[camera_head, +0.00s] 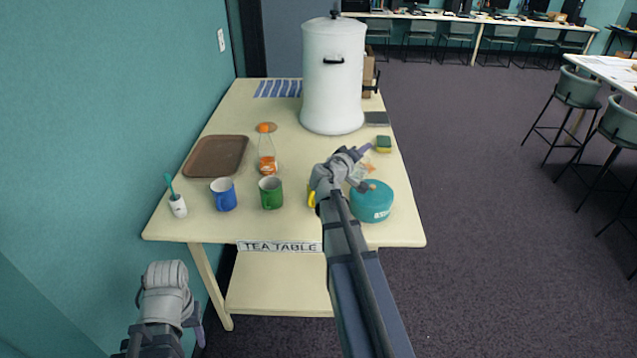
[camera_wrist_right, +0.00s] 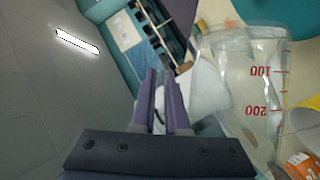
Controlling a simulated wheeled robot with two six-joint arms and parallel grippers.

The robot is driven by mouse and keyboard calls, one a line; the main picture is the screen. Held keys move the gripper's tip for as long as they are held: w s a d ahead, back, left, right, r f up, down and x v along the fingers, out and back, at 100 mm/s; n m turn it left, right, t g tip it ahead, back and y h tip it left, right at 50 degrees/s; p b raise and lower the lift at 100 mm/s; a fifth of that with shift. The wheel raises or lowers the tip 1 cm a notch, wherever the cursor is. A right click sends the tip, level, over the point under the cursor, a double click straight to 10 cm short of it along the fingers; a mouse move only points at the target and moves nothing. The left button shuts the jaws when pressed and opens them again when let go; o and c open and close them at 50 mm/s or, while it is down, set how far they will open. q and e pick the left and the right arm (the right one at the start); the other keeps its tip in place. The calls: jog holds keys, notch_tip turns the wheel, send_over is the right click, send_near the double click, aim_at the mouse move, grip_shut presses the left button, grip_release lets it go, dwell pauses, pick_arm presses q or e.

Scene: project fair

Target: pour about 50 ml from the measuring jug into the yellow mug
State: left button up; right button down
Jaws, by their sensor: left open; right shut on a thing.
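The clear measuring jug (camera_wrist_right: 252,85) with red 100 and 200 marks fills the right of the right wrist view. My right gripper (camera_wrist_right: 165,78) is shut at its side; the exact grip is hard to make out. In the head view my right gripper (camera_head: 362,152) is over the right half of the table, and the jug is mostly hidden there. The yellow mug (camera_head: 312,198) shows only as a sliver left of my right wrist; part of it is at the right wrist view's edge (camera_wrist_right: 308,118). My left gripper (camera_head: 198,325) is open and low, before the table.
A teal tin (camera_head: 372,203) stands close right of my right wrist. The green mug (camera_head: 270,193), blue mug (camera_head: 223,195) and orange-labelled bottle (camera_head: 267,158) stand to the left. A large white urn (camera_head: 333,80) is behind, a sponge (camera_head: 384,144) right, a brown tray (camera_head: 215,157) left.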

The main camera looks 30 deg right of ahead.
aim_at(368, 159)
jog(key=shift+w+a+n+h+b, duration=0.3)
jog(key=shift+w+a+n+b, duration=0.25)
jog(key=shift+n, duration=0.15)
dwell(1.4)
jog(key=shift+s+d, duration=0.1)
jog(key=shift+s+d+r+m+p, duration=0.4)
jog(key=shift+s+m+p, duration=0.1)
jog(key=shift+p, duration=0.35)
jog(key=f+m+y, duration=0.1)
jog(key=s+d+f+m+b, duration=0.1)
jog(key=f, duration=0.1)
jog(key=shift+y, duration=0.4)
jog(key=shift+s+d+r+m+t+p, duration=0.1)
jog(key=shift+d+r+m+t+p, duration=0.15)
jog(key=shift+m+p, duration=0.2)
jog(key=shift+f, duration=0.1)
jog(key=shift+s+d+m+y, duration=0.2)
jog(key=shift+s+m+y, duration=0.1)
jog(key=shift+m, duration=0.15)
jog(key=shift+d+f, duration=0.1)
